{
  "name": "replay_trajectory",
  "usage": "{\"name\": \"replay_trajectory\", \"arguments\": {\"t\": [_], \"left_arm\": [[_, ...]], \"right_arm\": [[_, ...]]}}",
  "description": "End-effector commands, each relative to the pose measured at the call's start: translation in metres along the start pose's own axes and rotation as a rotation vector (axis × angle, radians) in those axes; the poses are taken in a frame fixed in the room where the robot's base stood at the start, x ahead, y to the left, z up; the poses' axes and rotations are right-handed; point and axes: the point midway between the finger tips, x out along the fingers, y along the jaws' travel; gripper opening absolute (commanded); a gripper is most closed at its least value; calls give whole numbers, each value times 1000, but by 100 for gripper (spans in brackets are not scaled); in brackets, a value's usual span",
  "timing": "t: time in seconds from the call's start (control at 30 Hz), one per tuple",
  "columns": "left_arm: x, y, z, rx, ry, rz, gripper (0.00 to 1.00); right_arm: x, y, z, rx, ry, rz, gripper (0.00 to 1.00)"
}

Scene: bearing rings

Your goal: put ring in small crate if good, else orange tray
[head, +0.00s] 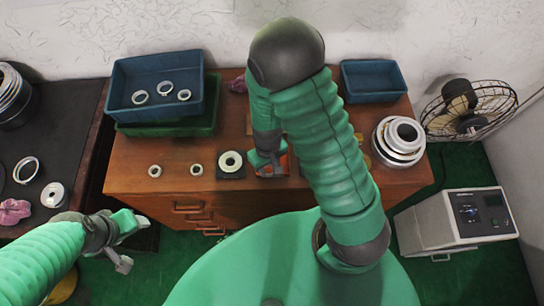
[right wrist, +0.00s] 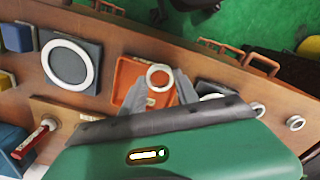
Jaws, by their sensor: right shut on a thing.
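My right gripper (head: 266,168) is low over the orange tray (right wrist: 125,72), which shows only in part beside it in the head view (head: 284,160). In the right wrist view its fingers (right wrist: 161,92) are shut on a small pale metal ring (right wrist: 160,68) with a reddish-brown middle, over the tray. I cannot tell whether the ring touches the tray. The small blue crate (head: 373,92) stands at the back right of the cabinet top and looks empty. My left gripper (head: 130,243) is open and empty at the lower left, away from the cabinet.
A larger blue crate (head: 120,88) on a green one (head: 205,125) holds several rings. Two small rings (head: 155,170) (head: 196,169) and a ring on a dark pad (head: 230,161) lie left of the tray. Stacked metal rings (head: 398,140) stand right. A large ring lies on a grey block (right wrist: 91,52).

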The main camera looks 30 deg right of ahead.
Motion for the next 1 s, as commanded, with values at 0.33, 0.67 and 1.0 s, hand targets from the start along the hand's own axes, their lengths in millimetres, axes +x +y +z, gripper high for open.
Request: {"name": "replay_trajectory", "arguments": {"t": [0.33, 0.67, 1.0], "left_arm": [[-8, 0, -2, 1, 0, 0, 62], [-11, 0, -2, 0, 0, 0, 62], [-9, 0, -2, 0, 0, 0, 62]], "right_arm": [[5, 35, -32, 0, -1, 1, 0], [40, 36, -33, -1, 1, 2, 0], [41, 36, -32, 0, 1, 1, 52]]}}
